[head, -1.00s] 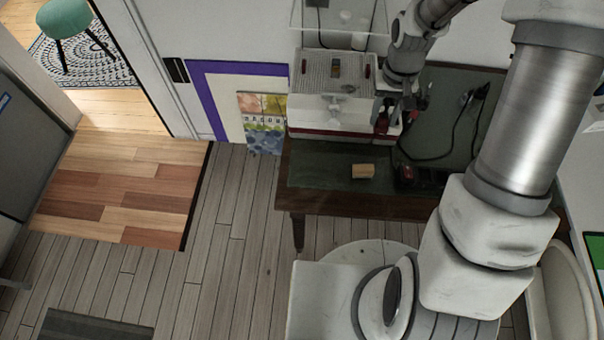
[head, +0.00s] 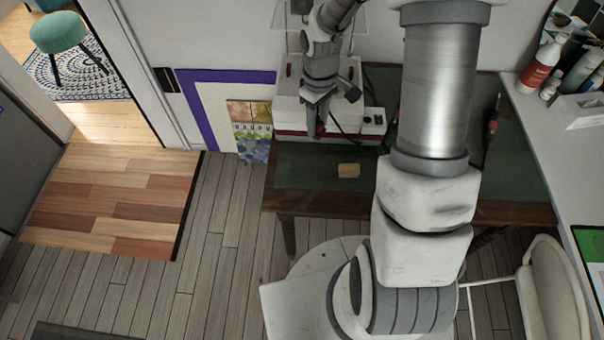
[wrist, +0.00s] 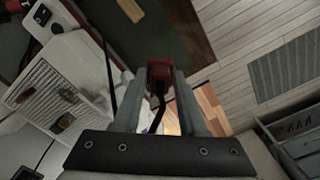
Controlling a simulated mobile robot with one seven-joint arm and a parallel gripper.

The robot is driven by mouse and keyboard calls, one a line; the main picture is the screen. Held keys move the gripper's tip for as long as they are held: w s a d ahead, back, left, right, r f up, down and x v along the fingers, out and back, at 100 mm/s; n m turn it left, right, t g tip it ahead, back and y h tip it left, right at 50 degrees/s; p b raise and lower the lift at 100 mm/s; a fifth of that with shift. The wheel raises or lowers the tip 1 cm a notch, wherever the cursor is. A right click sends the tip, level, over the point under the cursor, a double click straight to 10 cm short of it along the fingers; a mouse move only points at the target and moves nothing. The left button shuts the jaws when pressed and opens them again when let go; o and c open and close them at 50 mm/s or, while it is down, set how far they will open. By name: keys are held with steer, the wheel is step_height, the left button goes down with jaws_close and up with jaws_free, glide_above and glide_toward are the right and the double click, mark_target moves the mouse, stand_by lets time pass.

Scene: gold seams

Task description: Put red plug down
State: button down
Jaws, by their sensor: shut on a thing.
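The red plug (wrist: 160,70) is between the fingertips of my gripper (wrist: 160,82) in the wrist view, with a black cord running from it back between the fingers. My gripper is shut on it. In the head view my gripper (head: 318,98) points down in front of the white machine with the red base band, and the red plug (head: 319,130) shows at its lower end. The plug appears to be above the dark green table top (head: 300,175); the exact gap cannot be told.
A small tan block (head: 348,170) lies near the table's front edge. Black sockets (head: 373,116) sit on the white machine's (head: 286,112) right end. My arm hides the table's middle right. A white chair (head: 555,285) stands at right. Bare green table surrounds the block.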

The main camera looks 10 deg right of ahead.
steer(key=shift+d+f+n, duration=0.4)
steer(key=shift+f+n, duration=0.15)
steer(key=shift+n, duration=0.45)
steer(key=s+d+f+n+b, duration=0.1)
steer(key=d+f+n+b, duration=0.25)
steer(key=n, duration=0.85)
steer(key=d+f+n+b, duration=0.3)
steer(key=d+f+n, duration=0.1)
steer(key=n, duration=0.8)
steer(key=w+a+f, duration=0.1)
steer(key=a+f, duration=0.1)
steer(key=a, duration=0.1)
steer(key=w+a+f+b, duration=0.1)
steer(key=a+f, duration=0.1)
steer(key=a, duration=0.2)
steer(key=w+a+f+b, duration=0.1)
steer(key=a+f, duration=0.1)
steer(key=a, duration=0.1)
steer(key=shift+a+f, duration=0.1)
steer(key=shift+a, duration=0.3)
steer(key=shift+f+b, duration=0.45)
steer(key=shift+f, duration=1.5)
steer(key=shift+f, duration=0.1)
steer(key=shift+s+f+b, duration=0.1)
steer(key=shift+f+b, duration=0.2)
steer(key=shift+f, duration=0.25)
steer(key=shift+c, duration=2.3)
jaws_free()
